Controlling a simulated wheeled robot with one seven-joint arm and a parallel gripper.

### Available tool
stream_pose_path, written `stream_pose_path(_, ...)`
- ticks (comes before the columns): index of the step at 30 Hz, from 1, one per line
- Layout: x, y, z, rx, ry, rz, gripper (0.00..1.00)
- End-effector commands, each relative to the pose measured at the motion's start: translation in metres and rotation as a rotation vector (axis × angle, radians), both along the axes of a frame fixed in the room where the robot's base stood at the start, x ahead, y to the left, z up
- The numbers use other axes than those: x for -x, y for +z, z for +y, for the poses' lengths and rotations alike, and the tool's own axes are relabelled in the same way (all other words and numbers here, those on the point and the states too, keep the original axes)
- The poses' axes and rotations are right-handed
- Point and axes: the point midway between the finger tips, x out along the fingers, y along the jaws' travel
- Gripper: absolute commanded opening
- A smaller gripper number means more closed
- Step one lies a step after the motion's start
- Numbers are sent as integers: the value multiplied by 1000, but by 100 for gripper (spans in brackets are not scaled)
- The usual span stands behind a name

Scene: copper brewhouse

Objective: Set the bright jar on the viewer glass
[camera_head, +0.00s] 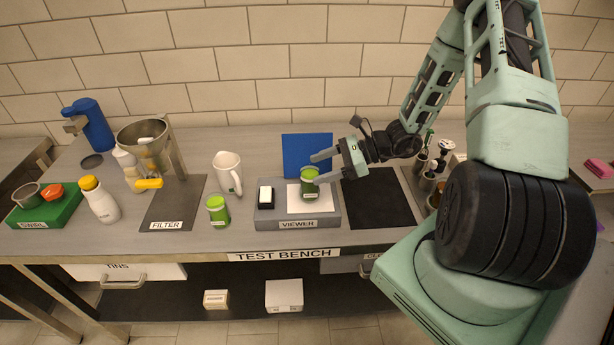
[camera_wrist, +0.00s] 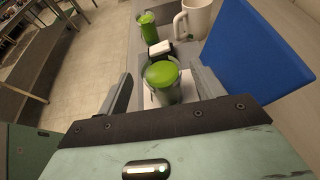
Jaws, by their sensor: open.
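A green-lidded jar (camera_head: 309,183) with a darker body and a pale label stands upright on the viewer's white glass (camera_head: 297,205). In the wrist view this jar (camera_wrist: 163,84) is between my fingers. My gripper (camera_head: 321,167) is open around its upper part, and I cannot tell if a finger touches it. A second green jar (camera_head: 217,210), lighter in body, stands on the bench left of the viewer; it also shows in the wrist view (camera_wrist: 148,27). The grey viewer block (camera_head: 325,222) carries the label VIEWER. The jar hides part of the glass.
A black box with a white top (camera_head: 266,197) sits on the viewer's left part. A blue panel (camera_head: 306,148) stands behind. A white mug (camera_head: 228,172) and the filter stand (camera_head: 175,158) are to the left. A dark mat (camera_head: 380,203) lies clear at right.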

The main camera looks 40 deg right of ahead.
Motion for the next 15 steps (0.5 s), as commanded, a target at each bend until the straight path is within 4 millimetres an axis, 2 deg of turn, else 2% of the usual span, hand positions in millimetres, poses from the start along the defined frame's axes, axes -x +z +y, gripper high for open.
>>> stream_pose_path(3,13,7,-21,4,-3,-2,67)
stream_pose_path(9,28,20,-44,3,-2,-2,67)
stream_pose_path(13,33,25,-47,5,10,-2,67)
stream_pose_path(15,33,30,-38,25,59,-9,67)
